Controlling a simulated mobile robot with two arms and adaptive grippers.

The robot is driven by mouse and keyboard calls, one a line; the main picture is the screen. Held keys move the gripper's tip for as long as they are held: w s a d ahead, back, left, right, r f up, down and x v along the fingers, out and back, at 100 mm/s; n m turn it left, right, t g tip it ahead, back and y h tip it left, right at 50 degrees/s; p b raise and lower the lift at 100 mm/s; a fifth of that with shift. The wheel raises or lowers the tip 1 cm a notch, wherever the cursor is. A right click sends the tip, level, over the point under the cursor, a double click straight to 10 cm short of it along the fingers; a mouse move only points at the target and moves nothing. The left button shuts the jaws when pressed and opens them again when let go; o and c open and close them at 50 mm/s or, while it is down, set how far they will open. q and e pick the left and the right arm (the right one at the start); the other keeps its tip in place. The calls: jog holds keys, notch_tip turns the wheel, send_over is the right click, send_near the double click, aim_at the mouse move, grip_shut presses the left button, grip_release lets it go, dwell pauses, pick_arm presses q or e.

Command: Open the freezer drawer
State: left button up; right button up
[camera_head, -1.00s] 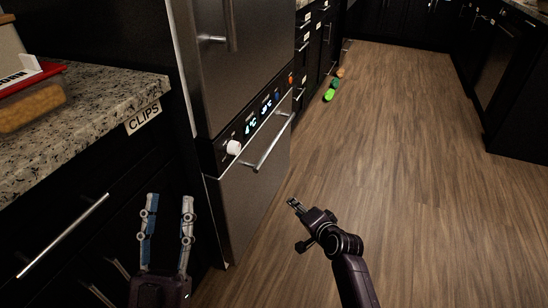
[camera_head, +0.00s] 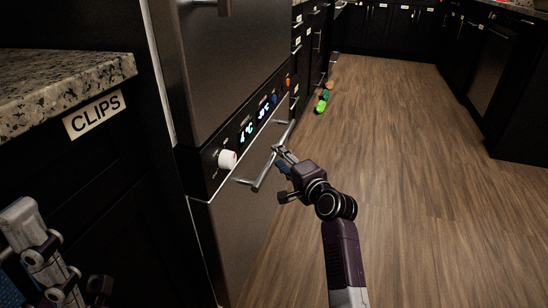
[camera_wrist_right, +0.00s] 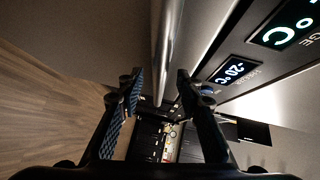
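The freezer drawer (camera_head: 245,240) is the lower steel front of the fridge and looks shut. Its silver bar handle (camera_head: 262,172) runs along the top, below the control panel. My right gripper (camera_head: 279,150) is beside the handle's far part in the head view. In the right wrist view my right gripper (camera_wrist_right: 157,84) is open, and the handle bar (camera_wrist_right: 166,45) shows between its fingers. I cannot tell whether either finger touches the bar. My left gripper (camera_head: 50,260) is at the lower left, cut by the frame edge; it looks open and empty.
The control panel carries a white knob (camera_head: 228,159) and lit displays (camera_head: 247,133) just above the handle. Green items (camera_head: 322,101) lie on the floor farther back. The wooden floor (camera_head: 420,180) at right is clear.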

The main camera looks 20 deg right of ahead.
aim_at(275, 154)
jog(key=shift+b+x, duration=0.55)
jog(key=shift+x, duration=1.3)
jog(key=shift+c, duration=0.3)
grip_shut()
